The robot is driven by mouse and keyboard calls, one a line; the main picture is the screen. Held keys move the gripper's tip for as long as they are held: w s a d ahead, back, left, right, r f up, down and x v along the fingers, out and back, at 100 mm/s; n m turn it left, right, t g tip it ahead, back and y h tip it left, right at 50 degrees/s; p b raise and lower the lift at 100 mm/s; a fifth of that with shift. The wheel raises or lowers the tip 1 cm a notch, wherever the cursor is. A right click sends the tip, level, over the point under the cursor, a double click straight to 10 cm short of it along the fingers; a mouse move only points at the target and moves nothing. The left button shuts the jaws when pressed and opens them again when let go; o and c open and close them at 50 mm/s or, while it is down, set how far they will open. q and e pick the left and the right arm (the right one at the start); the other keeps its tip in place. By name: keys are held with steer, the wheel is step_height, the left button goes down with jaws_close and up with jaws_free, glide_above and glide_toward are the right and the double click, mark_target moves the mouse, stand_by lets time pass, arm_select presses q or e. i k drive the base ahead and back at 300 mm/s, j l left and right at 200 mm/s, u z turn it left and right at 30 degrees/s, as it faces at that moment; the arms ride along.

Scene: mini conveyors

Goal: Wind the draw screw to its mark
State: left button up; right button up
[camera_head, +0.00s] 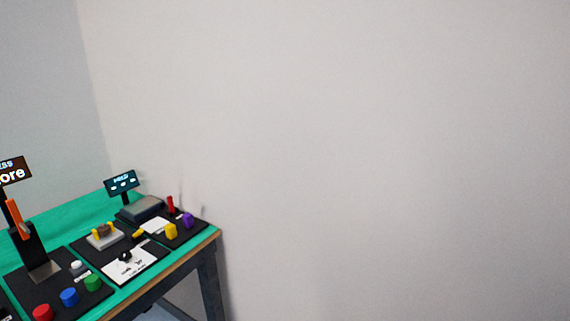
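The bench (208,236) with a green top stands at the lower left in the head view. A white plate (143,268) with a small black knob (125,257) lies on a black panel near its front edge. I cannot tell whether this knob is the draw screw, and no mark is readable at this size. Neither of my grippers shows in the head view.
A black stand (30,246) with an orange lever is at the far left, near red (42,312), blue (69,297) and green (92,283) buttons. A small screen (121,182) stands behind. Yellow and purple pieces (187,220) sit at the right end. A bare wall (380,150) fills the right.

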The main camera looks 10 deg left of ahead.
mark_target(125, 255)
steer(key=u, duration=1.35)
